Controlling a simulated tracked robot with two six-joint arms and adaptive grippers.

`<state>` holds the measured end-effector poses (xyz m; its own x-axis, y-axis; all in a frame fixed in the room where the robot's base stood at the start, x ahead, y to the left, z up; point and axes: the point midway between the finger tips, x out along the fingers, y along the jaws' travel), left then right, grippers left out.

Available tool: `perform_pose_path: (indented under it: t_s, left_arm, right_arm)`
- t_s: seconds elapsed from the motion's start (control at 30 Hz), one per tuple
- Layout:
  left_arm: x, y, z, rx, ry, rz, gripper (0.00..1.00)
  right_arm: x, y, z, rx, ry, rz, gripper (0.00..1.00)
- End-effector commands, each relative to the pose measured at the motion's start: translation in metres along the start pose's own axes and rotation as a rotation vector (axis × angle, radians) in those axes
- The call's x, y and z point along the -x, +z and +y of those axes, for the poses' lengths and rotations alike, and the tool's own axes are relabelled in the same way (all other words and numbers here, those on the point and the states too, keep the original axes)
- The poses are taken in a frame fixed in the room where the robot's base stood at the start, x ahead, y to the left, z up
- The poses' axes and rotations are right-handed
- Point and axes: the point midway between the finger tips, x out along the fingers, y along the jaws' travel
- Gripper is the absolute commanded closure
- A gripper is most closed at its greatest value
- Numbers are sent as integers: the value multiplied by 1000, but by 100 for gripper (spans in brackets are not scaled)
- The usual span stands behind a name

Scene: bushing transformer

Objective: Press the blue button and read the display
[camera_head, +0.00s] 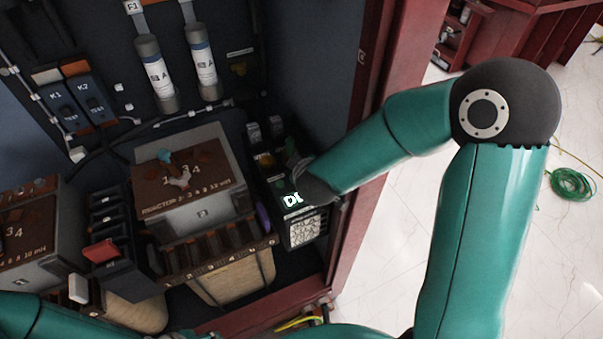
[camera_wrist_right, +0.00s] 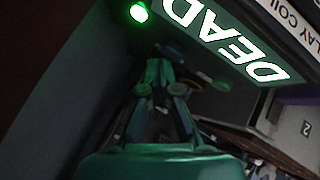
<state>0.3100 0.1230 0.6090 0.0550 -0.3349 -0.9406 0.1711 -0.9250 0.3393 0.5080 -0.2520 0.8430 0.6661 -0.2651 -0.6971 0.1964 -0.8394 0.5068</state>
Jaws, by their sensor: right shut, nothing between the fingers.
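The display (camera_wrist_right: 228,40) glows in the right wrist view and reads "DEAD" in white letters on green. My right gripper (camera_wrist_right: 165,68) is shut and empty, close below the display in the wrist view. In the head view its fingers are hidden behind my wrist. I cannot make out the blue button in either view. My left arm shows only in part at the lower left, and its gripper is out of view.
A lit green lamp (camera_wrist_right: 138,12) is beside the display. A reactor block (camera_head: 190,180) stands left of the display unit. Breakers K1 and K2 (camera_head: 78,103) and two tubes (camera_head: 202,65) are farther back. The red cabinet frame (camera_head: 362,190) edges the right side, with open floor beyond.

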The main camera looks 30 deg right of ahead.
Motion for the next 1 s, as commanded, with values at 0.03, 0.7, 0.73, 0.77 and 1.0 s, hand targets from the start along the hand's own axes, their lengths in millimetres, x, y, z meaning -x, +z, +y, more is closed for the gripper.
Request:
perform_pose_path:
  t_s: [0.03, 0.7, 0.73, 0.77, 1.0]
  left_arm:
    - [0, 0, 0, 0, 0, 0, 54]
    - [-3, 0, -1, 0, 0, 0, 54]
    - [-3, 0, -1, 0, 0, 0, 54]
    - [-3, 0, -1, 0, 0, 0, 54]
    - [-4, 0, -2, 0, 0, 0, 54]
  right_arm:
    - [0, 0, 0, 0, 0, 0, 100]
    - [-4, 3, -3, 2, -1, 0, 100]
    - [-4, 3, -3, 2, -1, 0, 100]
    - [-4, 3, -4, 2, -1, 0, 100]
    - [-6, 5, -5, 1, -1, 0, 100]
